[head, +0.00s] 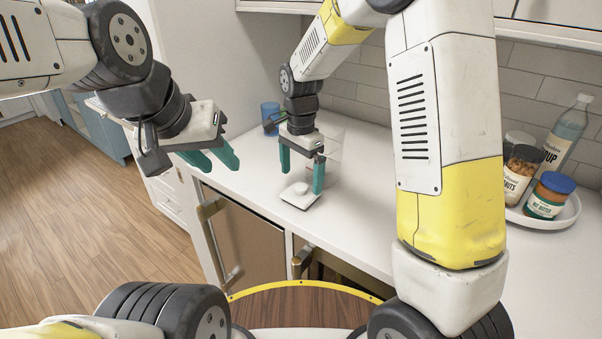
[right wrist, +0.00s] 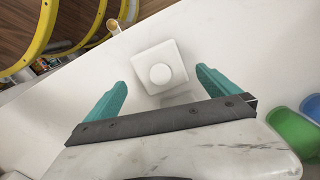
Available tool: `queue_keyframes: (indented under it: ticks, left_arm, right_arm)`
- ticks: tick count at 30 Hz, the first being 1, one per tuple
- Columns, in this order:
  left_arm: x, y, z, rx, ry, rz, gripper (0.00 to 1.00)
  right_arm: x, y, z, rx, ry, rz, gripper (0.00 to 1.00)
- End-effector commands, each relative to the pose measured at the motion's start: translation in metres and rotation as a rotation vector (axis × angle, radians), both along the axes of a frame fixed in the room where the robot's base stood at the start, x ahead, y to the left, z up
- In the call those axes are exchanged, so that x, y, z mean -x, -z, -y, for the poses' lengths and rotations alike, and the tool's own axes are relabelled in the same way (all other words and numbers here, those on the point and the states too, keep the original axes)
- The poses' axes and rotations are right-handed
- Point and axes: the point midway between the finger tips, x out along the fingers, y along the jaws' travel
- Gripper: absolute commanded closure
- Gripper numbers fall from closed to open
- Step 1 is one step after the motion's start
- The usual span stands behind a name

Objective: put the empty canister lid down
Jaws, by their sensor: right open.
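The canister lid (head: 295,203) is a white square with a round knob on top. It lies on the white counter near the front edge, and it also shows in the right wrist view (right wrist: 148,56). My right gripper (head: 301,182) is open and empty, pointing down just above the lid. In the right wrist view the lid sits beyond and between its teal fingers, apart from both. A clear container (head: 332,142), perhaps the empty canister, stands behind my right gripper, partly hidden by it. My left gripper (head: 216,164) is open and empty, off the counter's left side.
A blue cup (head: 270,113) stands at the back left; blue (right wrist: 311,106) and green (right wrist: 292,131) cups show in the right wrist view. A round tray (head: 567,222) with jars and a syrup bottle (head: 567,132) is at the right. The counter front has handles (head: 210,208).

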Motion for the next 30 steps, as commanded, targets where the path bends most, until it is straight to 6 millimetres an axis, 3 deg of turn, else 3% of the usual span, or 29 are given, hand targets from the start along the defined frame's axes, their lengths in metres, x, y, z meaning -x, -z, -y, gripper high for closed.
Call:
queue_keyframes:
  ticks: [6,14,17,23,30]
  left_arm:
    - [0.000,0.000,0.000,0.000,0.000,0.000,0.64]
    - [0.000,0.000,0.000,0.000,0.000,0.000,0.64]
    - [0.000,0.000,0.000,0.000,0.000,0.000,0.64]
    - [0.000,0.000,0.000,0.000,0.000,0.000,0.64]
    - [0.000,0.000,0.000,0.000,0.000,0.000,0.64]
  right_arm:
    - [-0.001,-0.047,0.000,-0.002,0.001,0.004,0.00]
    - [0.000,-0.076,0.001,-0.003,-0.003,0.004,0.00]
    - [0.006,-0.088,0.011,-0.023,-0.031,0.019,0.00]
    - [0.046,-0.133,0.058,-0.102,-0.226,0.141,0.00]
    - [0.120,-0.168,0.111,-0.108,-0.532,0.365,0.00]
